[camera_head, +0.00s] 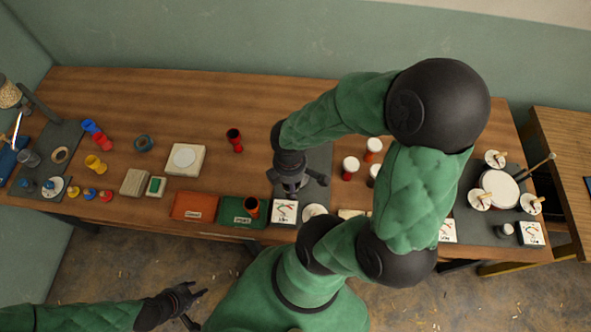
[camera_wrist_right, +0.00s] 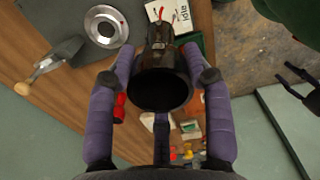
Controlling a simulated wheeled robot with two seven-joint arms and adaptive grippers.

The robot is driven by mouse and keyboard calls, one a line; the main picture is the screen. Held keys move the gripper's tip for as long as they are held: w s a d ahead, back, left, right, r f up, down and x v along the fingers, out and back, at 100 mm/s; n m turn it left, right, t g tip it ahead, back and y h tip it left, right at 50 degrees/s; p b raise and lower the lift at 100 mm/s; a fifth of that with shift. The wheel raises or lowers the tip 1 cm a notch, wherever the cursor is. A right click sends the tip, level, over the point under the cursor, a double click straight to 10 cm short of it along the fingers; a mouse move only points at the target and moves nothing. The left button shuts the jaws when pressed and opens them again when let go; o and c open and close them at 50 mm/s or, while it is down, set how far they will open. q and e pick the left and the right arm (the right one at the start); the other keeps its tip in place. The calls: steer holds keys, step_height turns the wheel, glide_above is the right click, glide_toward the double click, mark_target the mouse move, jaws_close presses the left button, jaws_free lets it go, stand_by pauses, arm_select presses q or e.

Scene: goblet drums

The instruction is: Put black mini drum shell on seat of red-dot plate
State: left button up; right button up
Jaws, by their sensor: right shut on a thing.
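The black mini drum shell (camera_wrist_right: 160,85) is between the purple fingers of my right gripper (camera_wrist_right: 158,76) in the right wrist view, with its wide dark mouth facing the camera. My right gripper (camera_head: 291,187) is shut on it above the dark mat in the head view, where the shell is hard to tell from the gripper. A round metal plate with a small red mark (camera_wrist_right: 108,27) lies on the mat, apart from the shell; its pale edge shows in the head view (camera_head: 313,211). My left gripper (camera_head: 200,307) is open and empty, off the table's front edge.
A green tray (camera_head: 238,219) with a dark red-rimmed cup and an orange tray (camera_head: 192,206) lie left of the mat. White-topped red drums (camera_head: 350,164) stand to the right, near my right arm.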

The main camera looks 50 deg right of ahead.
steer(key=shift+s, duration=0.3)
steer(key=shift+w+d+f, duration=0.1)
steer(key=shift+d+f, duration=0.05)
steer(key=shift+d, duration=0.15)
steer(key=shift+w+d+f+b, duration=0.35)
steer(key=shift+w+d+f, duration=0.9)
steer(key=shift+d+f, duration=0.75)
steer(key=shift+w+d+f+b, duration=0.35)
steer(key=shift+w+d+f, duration=0.85)
steer(key=shift+d+f, duration=0.8)
steer(key=shift+w+d+f+b, duration=0.35)
steer(key=shift+w+d+f, duration=1.05)
steer(key=shift+f, duration=0.95)
steer(key=shift+s+d, duration=0.1)
steer(key=shift+s, duration=0.05)
